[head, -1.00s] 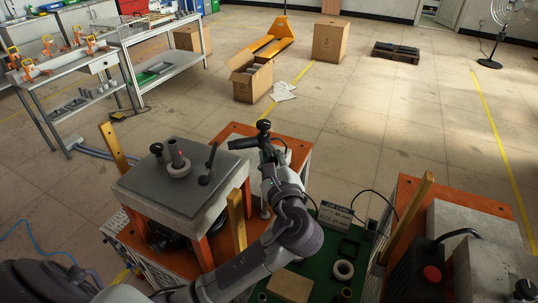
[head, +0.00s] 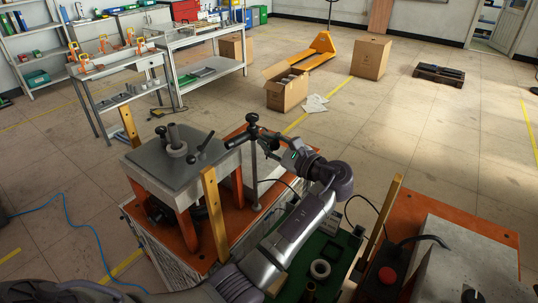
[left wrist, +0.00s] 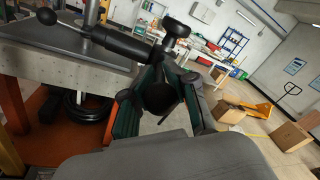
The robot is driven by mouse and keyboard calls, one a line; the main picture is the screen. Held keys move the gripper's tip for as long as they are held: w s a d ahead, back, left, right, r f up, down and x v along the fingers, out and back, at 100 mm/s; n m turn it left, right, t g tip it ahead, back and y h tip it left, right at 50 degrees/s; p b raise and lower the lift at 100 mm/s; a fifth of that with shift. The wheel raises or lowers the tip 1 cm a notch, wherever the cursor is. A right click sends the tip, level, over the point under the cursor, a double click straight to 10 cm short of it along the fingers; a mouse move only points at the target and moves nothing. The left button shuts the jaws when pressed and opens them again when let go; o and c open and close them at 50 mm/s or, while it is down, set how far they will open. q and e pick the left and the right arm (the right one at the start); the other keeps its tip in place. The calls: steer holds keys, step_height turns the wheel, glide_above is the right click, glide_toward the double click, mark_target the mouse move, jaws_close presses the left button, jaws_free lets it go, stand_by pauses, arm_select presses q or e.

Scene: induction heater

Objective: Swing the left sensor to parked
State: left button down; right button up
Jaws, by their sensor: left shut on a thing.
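The left sensor (head: 238,141) is a dark horizontal cylinder on a thin upright post (head: 254,178) with a black knob on top. It stands at the right edge of the heater's orange base, its left end toward the grey heater top. My left gripper (head: 269,143) reaches in from the right, beside the post head. In the left wrist view, the sensor (left wrist: 122,42) and knob (left wrist: 176,29) lie just beyond my fingers (left wrist: 160,95), which are closed around a dark rounded part of the sensor assembly. The fingers partly hide that part. My right gripper is out of view.
A yellow post (head: 214,215) stands in front. A red-button control box (head: 388,275) is at lower right. Open floor lies behind.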

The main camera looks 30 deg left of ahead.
arm_select(q)
steer(key=shift+w+d+f+n+g, duration=0.15)
steer(key=shift+d+f+n+g, duration=0.1)
steer(key=shift+f+n+g, duration=0.1)
steer(key=shift+w+n+g+y+b, duration=0.2)
steer(key=shift+n+g+y+b, duration=0.15)
steer(key=shift+g+b, duration=0.3)
steer(key=shift+w+r+n+g, duration=0.1)
steer(key=shift+n+g, duration=0.2)
steer(key=shift+r, duration=0.1)
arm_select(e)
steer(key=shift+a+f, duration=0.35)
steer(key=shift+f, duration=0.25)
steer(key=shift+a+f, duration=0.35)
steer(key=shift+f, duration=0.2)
arm_select(q)
steer(key=c, duration=1.3)
jaws_free()
steer(key=shift+o, duration=0.4)
steer(key=shift+w+d, duration=0.15)
steer(key=shift+r, duration=0.1)
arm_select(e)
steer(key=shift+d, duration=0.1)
